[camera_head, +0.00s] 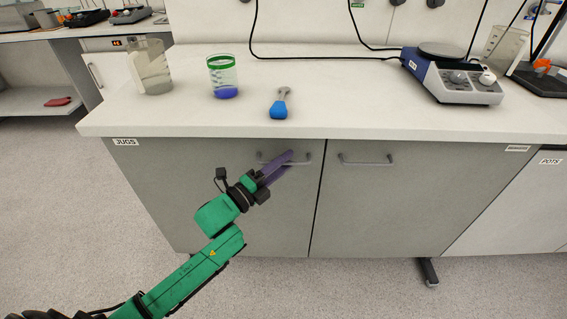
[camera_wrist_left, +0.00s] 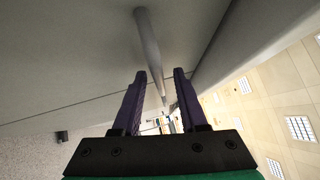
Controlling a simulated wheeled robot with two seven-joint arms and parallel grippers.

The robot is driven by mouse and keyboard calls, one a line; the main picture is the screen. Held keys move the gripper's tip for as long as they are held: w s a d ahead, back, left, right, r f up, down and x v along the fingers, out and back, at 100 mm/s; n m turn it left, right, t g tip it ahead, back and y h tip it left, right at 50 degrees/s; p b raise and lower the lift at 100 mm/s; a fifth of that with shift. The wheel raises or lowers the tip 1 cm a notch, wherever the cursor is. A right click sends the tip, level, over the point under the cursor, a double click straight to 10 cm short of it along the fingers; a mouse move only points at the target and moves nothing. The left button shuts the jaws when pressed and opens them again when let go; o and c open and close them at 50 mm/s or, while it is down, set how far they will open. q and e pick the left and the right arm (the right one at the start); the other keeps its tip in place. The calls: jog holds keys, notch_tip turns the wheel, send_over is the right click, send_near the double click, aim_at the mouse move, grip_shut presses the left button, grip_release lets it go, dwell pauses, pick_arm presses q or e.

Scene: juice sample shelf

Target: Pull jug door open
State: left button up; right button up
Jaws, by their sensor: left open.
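The jug door (camera_head: 215,190) is the grey cabinet door under the "JUGS" label (camera_head: 125,142), and it is closed. Its bar handle (camera_head: 268,160) sits near the top right of the door. My left gripper (camera_head: 289,157) is at the right part of this handle in the head view. In the left wrist view the handle (camera_wrist_left: 149,45) runs down toward the space between the two purple fingers of my left gripper (camera_wrist_left: 160,80). The fingers are apart, and I cannot tell whether they touch the handle. My right gripper is not in view.
A second door (camera_head: 390,200) with its own handle (camera_head: 366,162) is beside it on the right. Floor in front is clear.

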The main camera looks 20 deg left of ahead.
pick_arm(q)
grip_shut()
dwell(1.3)
